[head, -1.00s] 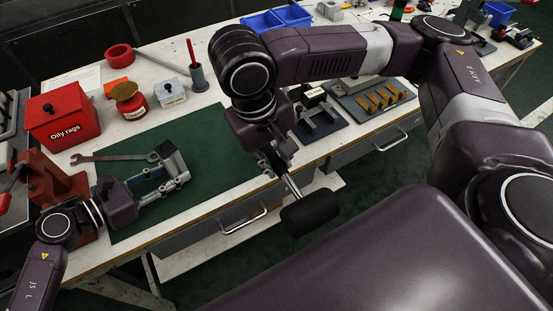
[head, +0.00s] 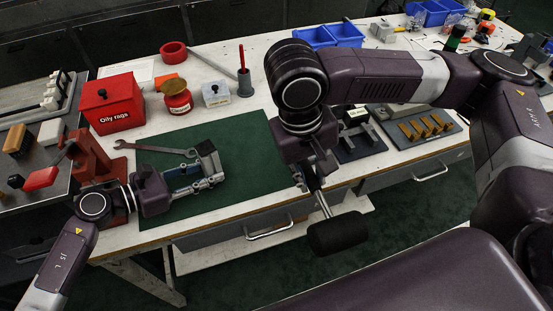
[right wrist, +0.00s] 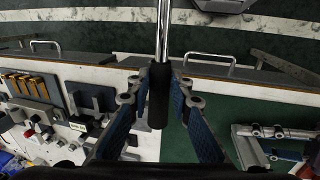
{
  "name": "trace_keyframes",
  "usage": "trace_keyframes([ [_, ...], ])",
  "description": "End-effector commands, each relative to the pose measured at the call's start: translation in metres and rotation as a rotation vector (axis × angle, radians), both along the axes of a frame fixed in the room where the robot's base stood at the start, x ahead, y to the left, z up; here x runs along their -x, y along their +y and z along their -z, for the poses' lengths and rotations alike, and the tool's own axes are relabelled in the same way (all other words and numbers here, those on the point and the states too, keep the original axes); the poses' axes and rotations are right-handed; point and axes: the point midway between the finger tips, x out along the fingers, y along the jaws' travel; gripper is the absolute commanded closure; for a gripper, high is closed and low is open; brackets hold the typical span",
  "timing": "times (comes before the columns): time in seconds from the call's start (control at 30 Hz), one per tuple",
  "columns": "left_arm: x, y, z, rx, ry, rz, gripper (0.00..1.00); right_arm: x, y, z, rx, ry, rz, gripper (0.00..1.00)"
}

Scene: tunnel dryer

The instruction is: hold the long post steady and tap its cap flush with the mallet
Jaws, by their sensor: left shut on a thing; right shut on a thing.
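My right gripper (head: 314,186) is shut on the handle of the mallet, in front of the bench edge. The mallet's black head (head: 337,234) hangs at the lower end of its metal shaft. In the right wrist view the fingers close around the mallet's black grip (right wrist: 158,105), and the chrome shaft runs upward. My left gripper (head: 203,173) is low over the green mat, shut on a light grey upright piece with a dark top (head: 207,150), apparently the post and cap. The fingers hide part of it. I cannot tell how the cap sits.
A wrench (head: 160,149) lies on the green mat (head: 245,160). Behind stand the red oily rags bin (head: 112,106), a red can (head: 177,97) and a grey cup (head: 244,83). A red clamp stand (head: 95,160) is left. A tray of brass pegs (head: 428,127) is right.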

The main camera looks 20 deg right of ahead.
Motion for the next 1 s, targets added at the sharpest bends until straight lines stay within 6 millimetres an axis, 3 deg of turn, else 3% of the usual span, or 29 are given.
trace_keyframes([
  [0.13, 0.0, 0.0, 0.0, 0.0, 0.0, 0.0, 0.93, -0.007, 0.02, 0.007, -0.058, 0.0, 0.031, 1.0],
  [0.23, 0.0, 0.0, 0.0, 0.0, 0.0, 0.0, 0.93, -0.021, 0.05, 0.015, -0.163, -0.006, 0.085, 1.0],
  [0.4, 0.0, 0.0, 0.0, 0.0, 0.0, 0.0, 0.93, -0.06, 0.102, 0.014, -0.447, -0.049, 0.215, 1.0],
  [0.5, 0.0, 0.0, 0.0, -0.001, 0.0, -0.001, 0.93, -0.082, 0.12, 0.007, -0.606, -0.088, 0.276, 1.0],
  [0.73, 0.0, 0.0, 0.0, 0.0, 0.0, -0.001, 0.93, -0.131, 0.14, -0.016, -0.933, -0.203, 0.384, 1.0],
  [1.0, 0.0, 0.0, 0.0, 0.0, 0.0, -0.001, 0.93, -0.19, 0.134, -0.054, -1.261, -0.382, 0.491, 1.0],
])
